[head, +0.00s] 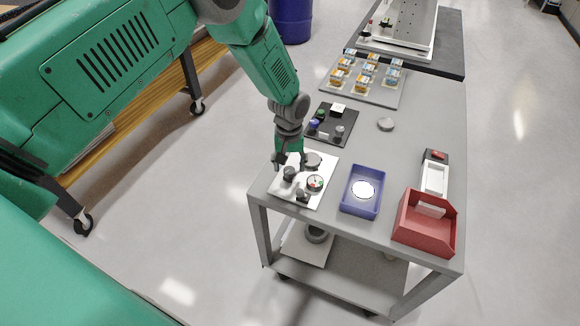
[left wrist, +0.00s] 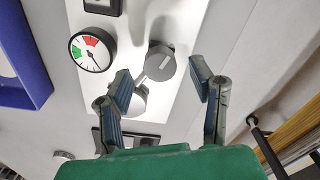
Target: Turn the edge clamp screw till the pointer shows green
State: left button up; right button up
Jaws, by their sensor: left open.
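A white plate (head: 284,190) lies at the near left corner of the grey cart top. It carries a dark round knob (head: 289,173), a round gauge (head: 315,182) and a grey round part (head: 312,160). In the left wrist view the gauge (left wrist: 92,51) has red and green sectors; its thin pointer appears to lie in the white part, off the green. My left gripper (head: 287,163) is open above the plate. In the left wrist view its fingertips (left wrist: 161,78) stand on either side of the knob (left wrist: 162,61), with gaps. My right gripper is not in view.
A blue tray (head: 352,205) with a white disc and a red bin (head: 420,235) stand right of the plate. A black board (head: 345,128) with small parts lies behind it. Farther back is a grey tray (head: 385,98) with several orange and blue items.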

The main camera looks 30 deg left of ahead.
pick_arm(q)
jog(key=shift+f, duration=0.9)
jog(key=shift+c, duration=0.5)
grip_shut()
jog(key=c, duration=1)
grip_release()
jog(key=shift+c, duration=0.2)
jog(key=m+b, duration=0.2)
jog(key=m, duration=0.1)
jog(key=shift+m, duration=0.3)
jog(key=shift+m+b, duration=0.65)
jog(key=shift+m, duration=1.65)
jog(key=shift+r, duration=0.1)
